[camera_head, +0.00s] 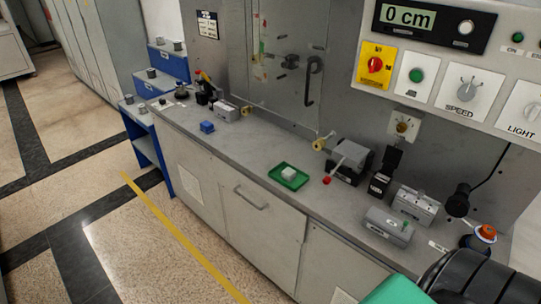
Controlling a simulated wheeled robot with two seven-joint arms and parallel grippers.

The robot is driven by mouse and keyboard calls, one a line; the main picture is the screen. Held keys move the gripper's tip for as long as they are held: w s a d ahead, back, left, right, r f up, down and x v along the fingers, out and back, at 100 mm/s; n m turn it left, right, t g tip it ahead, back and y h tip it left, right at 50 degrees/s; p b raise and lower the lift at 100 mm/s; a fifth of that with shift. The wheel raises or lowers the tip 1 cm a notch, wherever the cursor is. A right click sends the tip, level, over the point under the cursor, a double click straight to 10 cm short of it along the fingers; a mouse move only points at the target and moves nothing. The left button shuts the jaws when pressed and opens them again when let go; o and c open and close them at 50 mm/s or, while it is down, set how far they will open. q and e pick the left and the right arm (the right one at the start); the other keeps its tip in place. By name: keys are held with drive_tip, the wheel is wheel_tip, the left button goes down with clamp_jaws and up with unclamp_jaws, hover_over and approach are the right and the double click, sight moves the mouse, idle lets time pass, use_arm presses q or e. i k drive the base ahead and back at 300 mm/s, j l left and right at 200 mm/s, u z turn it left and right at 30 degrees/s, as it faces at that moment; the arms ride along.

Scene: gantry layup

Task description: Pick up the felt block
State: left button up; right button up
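I cannot tell from the picture which of the two is the felt block. Neither of my grippers shows in the head view.
The grey bench top (245,150) is clear between the blue block and the tray. A red-knobbed lever device (350,158) and grey boxes (388,225) stand right of the tray. A wall with a control panel (460,65) rises behind. A large dark rounded shape fills the bottom right corner.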

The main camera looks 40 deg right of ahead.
sight(289, 174)
drive_tip(key=i+z, duration=0.4)
drive_tip(key=i+j+z, duration=0.25)
drive_tip(key=z, duration=0.2)
drive_tip(key=i+j+z, duration=0.4)
drive_tip(key=i+l, duration=0.05)
